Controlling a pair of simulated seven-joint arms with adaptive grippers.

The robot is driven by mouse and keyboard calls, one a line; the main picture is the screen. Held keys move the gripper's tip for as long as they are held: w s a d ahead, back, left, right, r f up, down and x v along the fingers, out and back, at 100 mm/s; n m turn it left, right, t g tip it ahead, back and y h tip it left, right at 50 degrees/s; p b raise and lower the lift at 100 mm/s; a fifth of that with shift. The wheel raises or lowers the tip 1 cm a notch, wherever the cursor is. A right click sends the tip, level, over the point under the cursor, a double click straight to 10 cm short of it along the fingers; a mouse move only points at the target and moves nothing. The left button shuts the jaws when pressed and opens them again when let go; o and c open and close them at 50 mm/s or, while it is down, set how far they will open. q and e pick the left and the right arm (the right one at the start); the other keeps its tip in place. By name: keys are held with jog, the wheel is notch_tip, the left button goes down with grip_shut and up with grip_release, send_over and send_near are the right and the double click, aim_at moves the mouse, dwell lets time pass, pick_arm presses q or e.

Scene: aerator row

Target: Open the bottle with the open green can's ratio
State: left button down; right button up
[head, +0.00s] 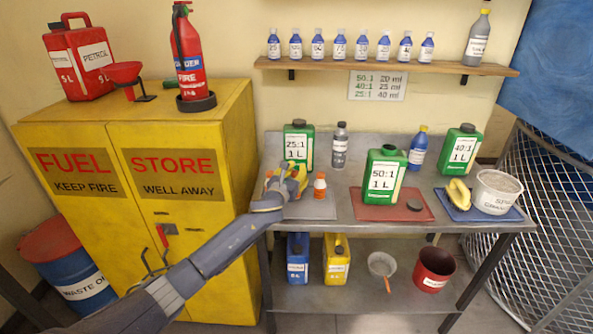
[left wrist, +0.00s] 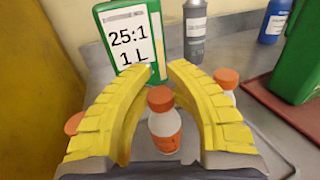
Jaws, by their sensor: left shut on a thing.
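My left gripper (head: 290,180) is shut on a small white bottle with an orange cap (left wrist: 164,135), at the left of the bench. The bottle stands between the yellow fingers in the left wrist view; its label is unreadable. A similar orange-capped bottle (head: 320,185) stands just right of the gripper, and part of another orange cap (left wrist: 74,122) shows left of the fingers. The 50:1 green can (head: 385,178) stands on a red mat, with a loose dark cap (head: 414,206) beside it. The 25:1 can (head: 299,146) and 40:1 can (head: 460,150) have dark caps on. My right gripper is not visible.
A ratio sign (head: 377,86) reads 50:1 20 ml, 40:1 25 ml, 25:1 40 ml. Several blue bottles line the shelf (head: 390,67). A grey bottle (head: 340,146) and blue bottle (head: 418,148) stand behind. A white tub (head: 496,192) and yellow gloves (head: 458,192) are right.

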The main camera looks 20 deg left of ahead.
pick_arm(q)
jog(key=shift+f, duration=0.1)
jog(key=c, duration=1.8)
grip_release()
jog(key=shift+c, duration=0.2)
jog(key=o, duration=0.6)
